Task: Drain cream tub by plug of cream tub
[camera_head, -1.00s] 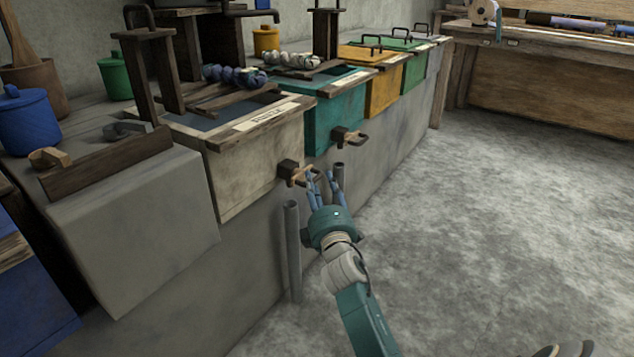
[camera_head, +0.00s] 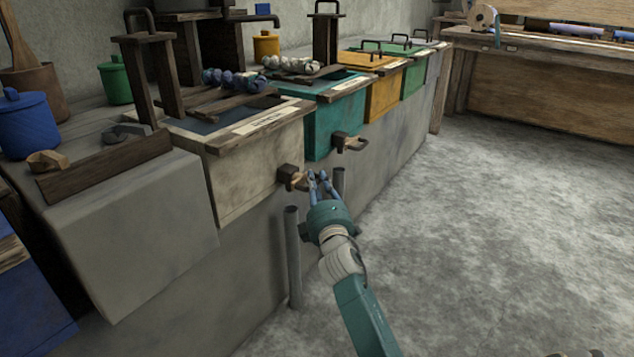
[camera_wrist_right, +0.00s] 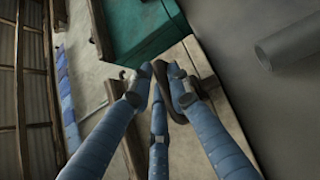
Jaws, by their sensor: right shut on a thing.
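The cream tub (camera_head: 252,172) is set in the grey bench, with dark liquid (camera_head: 222,118) showing in its open top. Its plug (camera_head: 291,176), a dark block with a light wooden handle, sticks out of the front face. My right gripper (camera_head: 316,180) is shut on the plug's handle, at the handle's outer end. In the right wrist view the blue fingers (camera_wrist_right: 160,85) close around a dark part of the plug, and the fingers hide much of it. My left gripper is not in view.
A grey upright pipe (camera_head: 293,255) stands below the plug, and another (camera_head: 338,183) stands just behind my gripper. The teal tub (camera_head: 335,122) with its own plug (camera_head: 349,142) is to the right. Open floor (camera_head: 480,230) lies to the right.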

